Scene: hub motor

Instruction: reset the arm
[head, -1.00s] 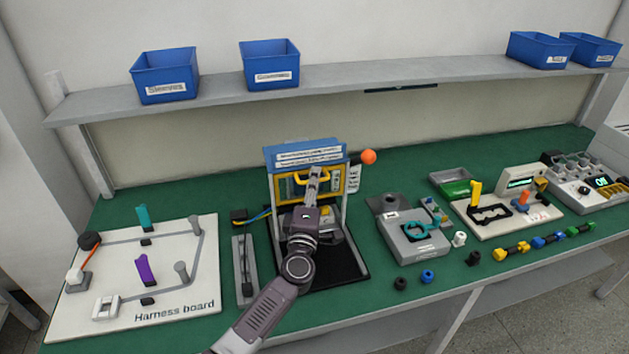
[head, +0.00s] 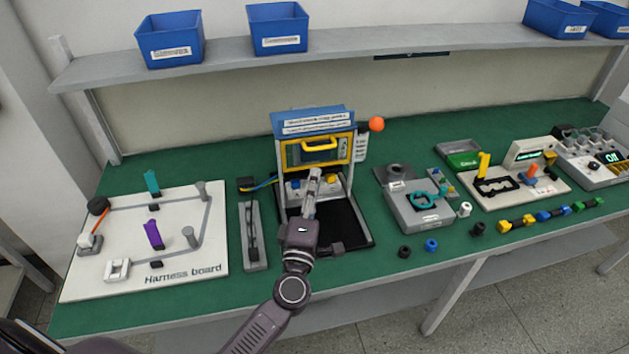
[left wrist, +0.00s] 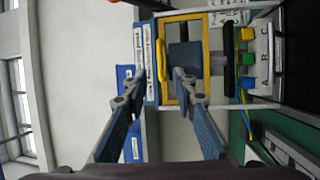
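My left gripper (head: 313,182) reaches in from the bottom in front of the test station with the blue top (head: 314,121). In the left wrist view its two fingers (left wrist: 160,80) stand apart with nothing between them. The yellow-framed door (head: 290,156) of the station is raised, with its yellow handle (head: 319,145) just above and behind the fingertips. The handle also shows in the left wrist view (left wrist: 198,87), beyond the fingers. Below the door the station's opening shows blue and yellow parts inside. My right gripper is not in view.
The harness board (head: 127,272) lies at left, and a narrow grey holder (head: 254,240) stands beside the station. A grey fixture (head: 418,215) and several small parts are at right. An orange ball (head: 376,124) sits beside the station's top. Blue bins stand on the shelf (head: 230,61).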

